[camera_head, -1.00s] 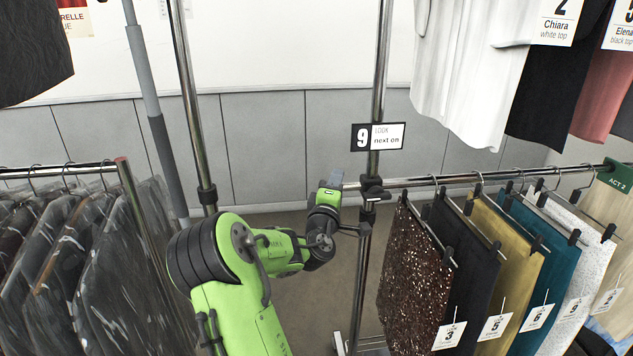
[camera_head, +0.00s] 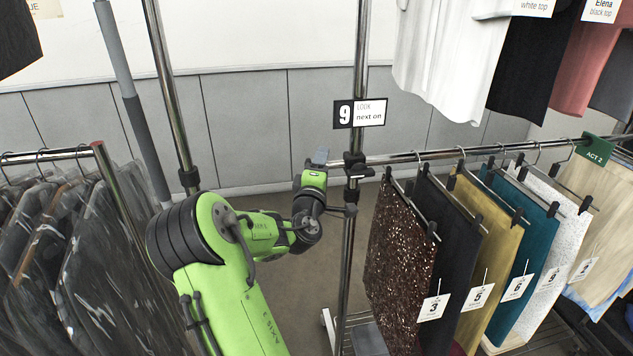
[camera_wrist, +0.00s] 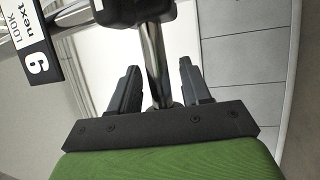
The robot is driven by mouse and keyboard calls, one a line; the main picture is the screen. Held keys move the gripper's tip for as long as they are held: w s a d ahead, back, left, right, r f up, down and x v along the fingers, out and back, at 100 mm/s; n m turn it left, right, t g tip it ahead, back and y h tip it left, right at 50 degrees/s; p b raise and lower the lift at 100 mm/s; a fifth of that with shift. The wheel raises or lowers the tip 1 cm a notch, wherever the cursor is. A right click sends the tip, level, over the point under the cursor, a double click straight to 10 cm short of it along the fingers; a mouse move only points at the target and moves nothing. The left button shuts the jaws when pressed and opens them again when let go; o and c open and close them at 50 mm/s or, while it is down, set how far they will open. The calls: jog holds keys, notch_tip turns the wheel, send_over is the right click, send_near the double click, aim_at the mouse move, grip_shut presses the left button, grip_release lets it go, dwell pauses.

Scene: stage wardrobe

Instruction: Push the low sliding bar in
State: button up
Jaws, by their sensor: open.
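The low sliding bar (camera_head: 450,154) is a chrome rail crossing the right side of the head view, with hung skirts on it. It runs through a black clamp (camera_head: 355,165) on a chrome upright. A short stub appears to stick out left of the clamp, towards my gripper (camera_head: 319,158). In the wrist view my gripper (camera_wrist: 159,68) is open, with one black finger on each side of a chrome tube (camera_wrist: 153,55), which looks like that stub. The clamp (camera_wrist: 130,10) is at the top there. I cannot tell whether gripper and tube touch.
A "9 LOOK next on" sign (camera_head: 360,112) hangs on the upright above the clamp. Skirts (camera_head: 400,250) hang close on the right, tops (camera_head: 455,60) above them. Covered garments (camera_head: 110,250) hang on the left rack. Floor between the racks looks clear.

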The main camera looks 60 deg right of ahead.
jog(key=b+v, duration=0.6)
jog(key=v, duration=0.8)
jog(key=shift+a+b, duration=0.25)
jog(key=shift+b, duration=0.05)
jog(key=shift+f, duration=0.1)
